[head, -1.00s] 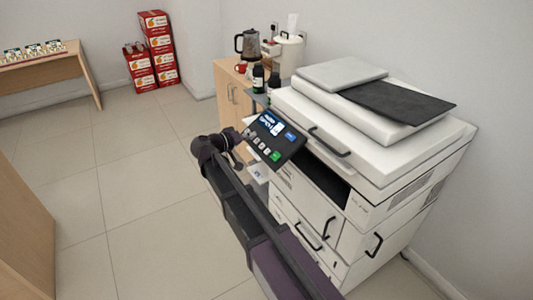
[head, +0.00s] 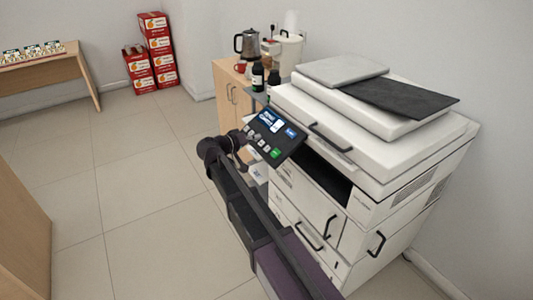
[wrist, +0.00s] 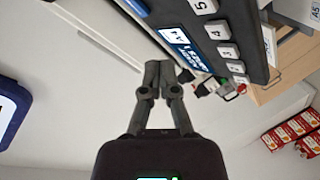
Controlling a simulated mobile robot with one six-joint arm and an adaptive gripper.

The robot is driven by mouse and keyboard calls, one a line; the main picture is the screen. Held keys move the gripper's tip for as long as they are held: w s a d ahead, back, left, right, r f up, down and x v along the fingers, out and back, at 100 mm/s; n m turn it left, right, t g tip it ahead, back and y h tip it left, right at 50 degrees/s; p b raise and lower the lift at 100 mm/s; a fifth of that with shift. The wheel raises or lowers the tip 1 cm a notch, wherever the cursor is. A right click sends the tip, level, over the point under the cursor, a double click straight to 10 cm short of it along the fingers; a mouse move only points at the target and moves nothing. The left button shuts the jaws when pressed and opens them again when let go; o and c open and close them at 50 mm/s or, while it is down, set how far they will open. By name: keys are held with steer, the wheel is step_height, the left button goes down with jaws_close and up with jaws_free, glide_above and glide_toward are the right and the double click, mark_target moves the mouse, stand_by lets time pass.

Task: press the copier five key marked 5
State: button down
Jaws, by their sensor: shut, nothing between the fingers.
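The copier's dark control panel (head: 290,145) has a lit screen, several light number keys and a green key. In the wrist view, the key marked 5 (wrist: 204,6) is at the top edge, partly cut off, with the key marked 4 (wrist: 219,31) below it. My gripper (wrist: 158,70) is shut and empty; its fingertips show left of the panel's key row, by the screen end, and look apart from the 5 key. In the head view my gripper (head: 241,138) is at the panel's left edge; whether it touches the panel cannot be told.
The white copier (head: 400,150) stands by the right wall, with a dark sheet (head: 400,105) on its lid. Red boxes (head: 158,50) are stacked at the back.

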mark_target(272, 145)
steer(key=shift+w+d+f+b, duration=0.25)
steer(key=shift+d+f+b, duration=0.1)
steer(key=shift+f+b, duration=0.3)
steer(key=shift+w+d+f+b, duration=0.3)
steer(key=shift+f+b, duration=0.2)
steer(key=shift+f, duration=0.25)
steer(key=shift+w+d+f+b, duration=0.2)
steer(key=shift+d+f+b, duration=0.2)
steer(key=shift+f+b, duration=0.25)
steer(key=shift+w+d+f+b, duration=0.25)
steer(key=shift+d+f+b, duration=0.15)
steer(key=shift+f+b, duration=0.35)
stand_by(1.2)
steer(key=shift+r, duration=0.1)
stand_by(0.3)
steer(key=shift+s+a+r+p, duration=0.25)
steer(key=shift+a+r+p, duration=0.15)
steer(key=shift+r+p, duration=0.35)
steer(key=r+p, duration=0.1)
steer(key=s+a+r+p, duration=0.1)
steer(key=p, duration=0.1)
steer(key=a+r+p, duration=0.1)
steer(key=r, duration=0.1)
steer(key=shift+s+a, duration=0.1)
steer(key=shift+s, duration=0.15)
stand_by(0.4)
stand_by(0.5)
